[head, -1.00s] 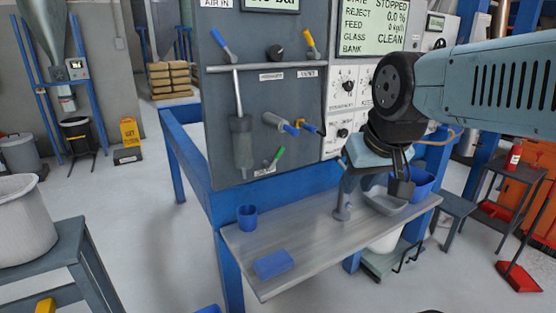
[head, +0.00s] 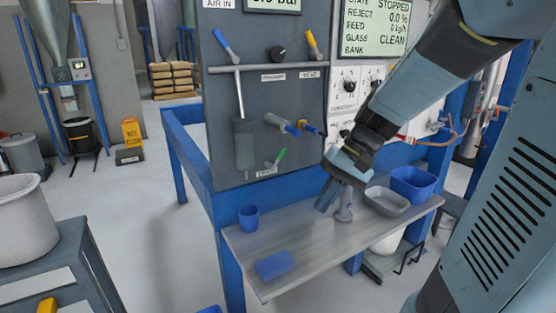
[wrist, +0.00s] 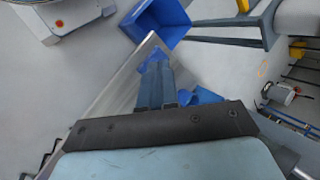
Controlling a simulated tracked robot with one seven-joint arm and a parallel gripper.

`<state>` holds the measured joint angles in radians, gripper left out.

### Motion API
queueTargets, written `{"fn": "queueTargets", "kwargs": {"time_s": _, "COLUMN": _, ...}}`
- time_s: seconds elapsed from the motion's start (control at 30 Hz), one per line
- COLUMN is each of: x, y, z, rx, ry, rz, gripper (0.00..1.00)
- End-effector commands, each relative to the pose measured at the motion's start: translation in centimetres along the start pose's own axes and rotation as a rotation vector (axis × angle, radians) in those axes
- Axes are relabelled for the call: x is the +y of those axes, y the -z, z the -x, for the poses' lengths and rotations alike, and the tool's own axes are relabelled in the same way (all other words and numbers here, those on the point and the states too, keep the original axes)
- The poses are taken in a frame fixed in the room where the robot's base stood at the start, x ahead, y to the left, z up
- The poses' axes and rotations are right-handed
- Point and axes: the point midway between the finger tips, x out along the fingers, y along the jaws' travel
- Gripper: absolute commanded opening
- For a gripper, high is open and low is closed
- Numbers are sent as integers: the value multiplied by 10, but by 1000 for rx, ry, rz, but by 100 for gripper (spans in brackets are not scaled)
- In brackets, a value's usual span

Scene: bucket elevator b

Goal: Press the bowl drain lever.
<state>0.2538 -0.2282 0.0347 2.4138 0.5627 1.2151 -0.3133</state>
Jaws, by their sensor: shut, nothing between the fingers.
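A small lever with a green handle (head: 279,155) sits low on the grey panel (head: 225,90), just above a small label that is hard to read. It is beside the foot of a grey cylindrical bowl (head: 243,145). My gripper (head: 323,203) is shut and empty. It points down over the metal bench, to the right of and lower than the green lever in the head view, and apart from it. In the wrist view my shut fingers (wrist: 156,85) show over the bench top; I cannot make out the lever there.
On the bench (head: 300,245) are a blue cup (head: 248,218), a blue block (head: 274,265), a grey tray (head: 387,201) and a blue tub (head: 413,184). A blue frame rail (head: 290,192) runs below the panel.

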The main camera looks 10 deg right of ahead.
Motion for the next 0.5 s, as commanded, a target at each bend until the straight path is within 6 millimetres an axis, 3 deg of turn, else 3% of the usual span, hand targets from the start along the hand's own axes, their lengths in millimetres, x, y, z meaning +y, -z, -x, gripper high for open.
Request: {"fn": "queueTargets", "kwargs": {"time_s": 0.5, "x": 5, "y": 64, "z": -16, "rx": -148, "ry": 420, "rz": -156, "gripper": 0}}
